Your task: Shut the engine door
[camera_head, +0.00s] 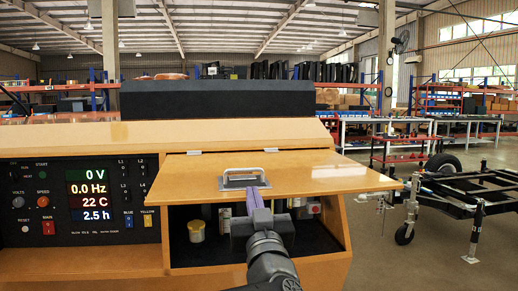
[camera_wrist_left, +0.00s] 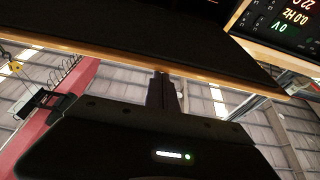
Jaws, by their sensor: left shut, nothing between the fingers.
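The engine door (camera_head: 300,173) is an orange panel hinged along its top edge. It stands raised and open over a dark compartment. A silver handle (camera_head: 243,180) sits on its outer face. My left gripper (camera_head: 252,195) is shut and empty, its fingers at the door's front edge just below the handle. In the left wrist view the fingertips (camera_wrist_left: 162,78) meet or nearly meet the door's orange edge (camera_wrist_left: 140,65); contact is hard to tell. My right gripper is not in view.
The compartment (camera_head: 215,252) under the door holds a yellowish canister (camera_head: 196,231) and other small parts, partly hidden by my arm. A control panel (camera_head: 85,200) with lit readouts is at left. A black trailer frame (camera_head: 475,185) stands at right, with open floor between.

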